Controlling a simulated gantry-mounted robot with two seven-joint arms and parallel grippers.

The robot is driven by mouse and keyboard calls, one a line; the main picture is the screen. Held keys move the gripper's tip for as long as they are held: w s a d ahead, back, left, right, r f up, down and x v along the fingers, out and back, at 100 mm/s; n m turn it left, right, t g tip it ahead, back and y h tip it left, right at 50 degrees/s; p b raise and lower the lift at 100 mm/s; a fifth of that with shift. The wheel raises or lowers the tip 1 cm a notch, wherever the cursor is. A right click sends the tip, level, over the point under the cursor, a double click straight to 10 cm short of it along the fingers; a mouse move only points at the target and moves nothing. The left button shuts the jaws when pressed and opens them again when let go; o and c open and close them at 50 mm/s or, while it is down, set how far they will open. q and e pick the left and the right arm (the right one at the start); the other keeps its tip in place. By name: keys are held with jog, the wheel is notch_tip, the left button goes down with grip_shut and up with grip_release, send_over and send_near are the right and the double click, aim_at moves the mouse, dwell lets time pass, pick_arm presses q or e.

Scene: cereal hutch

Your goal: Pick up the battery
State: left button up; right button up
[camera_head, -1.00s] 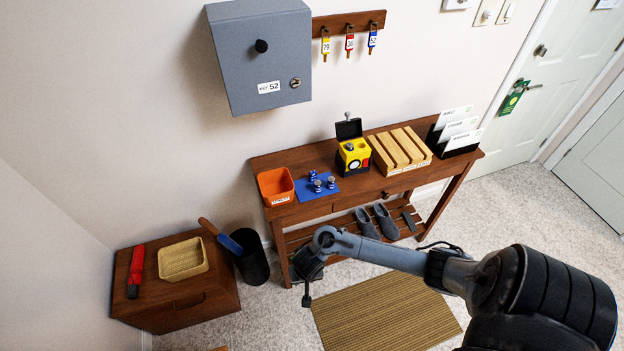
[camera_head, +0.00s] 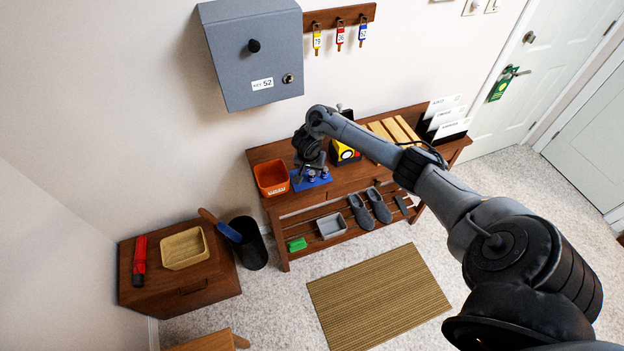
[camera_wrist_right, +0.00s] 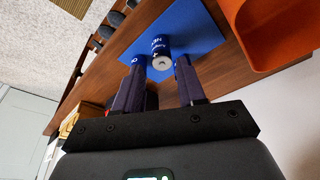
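A blue battery (camera_wrist_right: 157,46) with white lettering and a silver end stands on a blue mat (camera_wrist_right: 203,30) in the right wrist view. My right gripper (camera_wrist_right: 160,70) is open, with its two dark fingers spread to either side of the battery's near end. I cannot tell whether they touch it. Other batteries are mostly hidden behind the fingers. In the head view my right gripper (camera_head: 304,178) hangs over the blue mat (camera_head: 322,181) on the wooden console table and covers much of it. My left gripper is out of view.
An orange bin (camera_head: 271,178) stands close left of the mat. A yellow and black box (camera_head: 345,152) stands close right, partly behind my arm, with a slatted wooden rack (camera_head: 397,130) beyond. The wall cabinet (camera_head: 250,55) hangs above.

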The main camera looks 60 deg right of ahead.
aim_at(312, 173)
jog(key=shift+b+x, duration=1.4)
jog(key=shift+x, duration=1.45)
jog(key=shift+w, duration=0.1)
jog(key=shift+c, duration=0.5)
grip_shut()
